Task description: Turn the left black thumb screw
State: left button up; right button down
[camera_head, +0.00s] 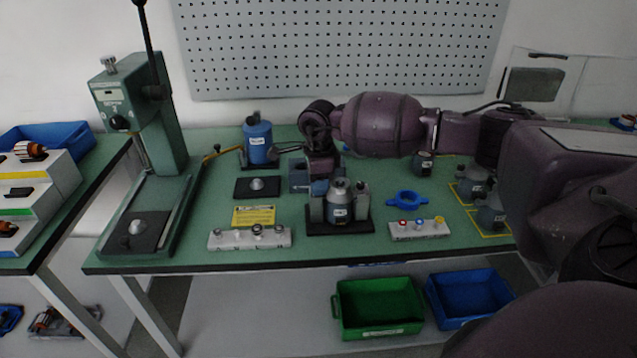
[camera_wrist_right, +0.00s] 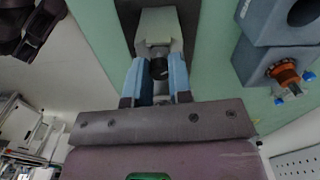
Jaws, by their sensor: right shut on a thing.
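The fixture has a black base (camera_head: 340,230) at the middle front of the green bench. It holds a grey round-topped part with a white label (camera_head: 339,208) between two upright grey blocks. The left block (camera_head: 316,209) also shows in the right wrist view (camera_wrist_right: 160,28). The left black thumb screw (camera_wrist_right: 159,68) sticks out of that block toward my right gripper. My right gripper (camera_wrist_right: 157,76) has its blue fingers on either side of the screw and is shut on it. In the head view the gripper (camera_head: 321,186) points down behind the left block, where the screw is hidden.
A blue-grey block (camera_head: 299,178) stands close behind the fixture, left of my gripper. A white strip with several knobs (camera_head: 250,239) lies front left, another with coloured buttons (camera_head: 418,230) front right. A green press (camera_head: 150,150) stands left.

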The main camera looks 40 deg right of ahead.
jog(key=shift+n+b, duration=0.35)
jog(key=shift+n, duration=0.45)
jog(key=c, duration=1)
grip_release()
notch_tip(320, 180, up, 11)
jog(key=shift+f+p, duration=0.1)
jog(key=shift+p, duration=0.25)
